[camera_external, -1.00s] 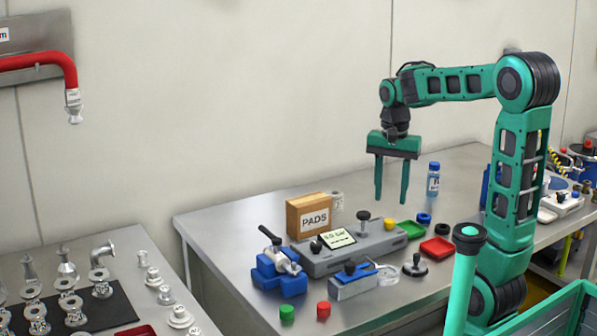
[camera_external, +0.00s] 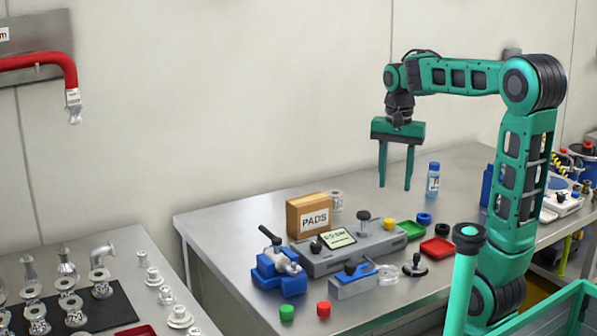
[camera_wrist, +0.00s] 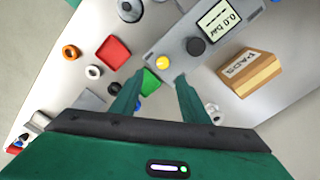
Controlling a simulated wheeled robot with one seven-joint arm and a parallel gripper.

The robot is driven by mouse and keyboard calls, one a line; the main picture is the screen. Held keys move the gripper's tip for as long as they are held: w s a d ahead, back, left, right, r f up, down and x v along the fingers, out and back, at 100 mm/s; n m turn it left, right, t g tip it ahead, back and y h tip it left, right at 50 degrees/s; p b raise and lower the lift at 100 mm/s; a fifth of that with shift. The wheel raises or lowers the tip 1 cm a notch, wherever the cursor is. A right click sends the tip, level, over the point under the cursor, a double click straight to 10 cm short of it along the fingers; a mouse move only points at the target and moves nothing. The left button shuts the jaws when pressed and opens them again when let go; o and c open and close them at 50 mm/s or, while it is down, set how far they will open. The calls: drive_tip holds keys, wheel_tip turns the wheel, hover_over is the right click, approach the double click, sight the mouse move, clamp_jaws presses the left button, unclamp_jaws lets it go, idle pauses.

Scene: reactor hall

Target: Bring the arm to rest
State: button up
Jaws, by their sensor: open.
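My green arm (camera_external: 522,170) is raised over the steel table (camera_external: 225,222), bent at the elbow with its forearm level. My gripper (camera_external: 395,187) points straight down with its two fingers apart and nothing between them. It hangs above the back part of the table, clear of everything on it. In the wrist view the open fingers (camera_wrist: 158,95) show above the green tray (camera_wrist: 150,82) and the yellow knob (camera_wrist: 162,62), which lie well below.
Below stand the PADS box (camera_external: 309,215), a grey gauge unit (camera_external: 347,250), a blue vise (camera_external: 279,275), a red tray (camera_external: 437,250) and a blue-capped bottle (camera_external: 433,180). A second table (camera_external: 128,248) with metal fittings is at left. The air around my gripper is free.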

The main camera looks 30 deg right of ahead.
drive_tip(key=s+d+f+n, duration=0.1)
drive_tip(key=s+d+f, duration=0.2)
drive_tip(key=s, duration=0.4)
drive_tip(key=s+d+f+n, duration=0.1)
drive_tip(key=s+d+f, duration=0.2)
drive_tip(key=s+f, duration=0.2)
drive_tip(key=s+d+f+n, duration=0.2)
drive_tip(key=s+f, duration=0.2)
drive_tip(key=s, duration=0.6)
drive_tip(key=shift+d, duration=0.4)
drive_tip(key=shift+w, duration=0.2)
drive_tip(key=shift+w+f, duration=0.3)
drive_tip(key=shift+w, duration=0.3)
drive_tip(key=shift+s, duration=0.1)
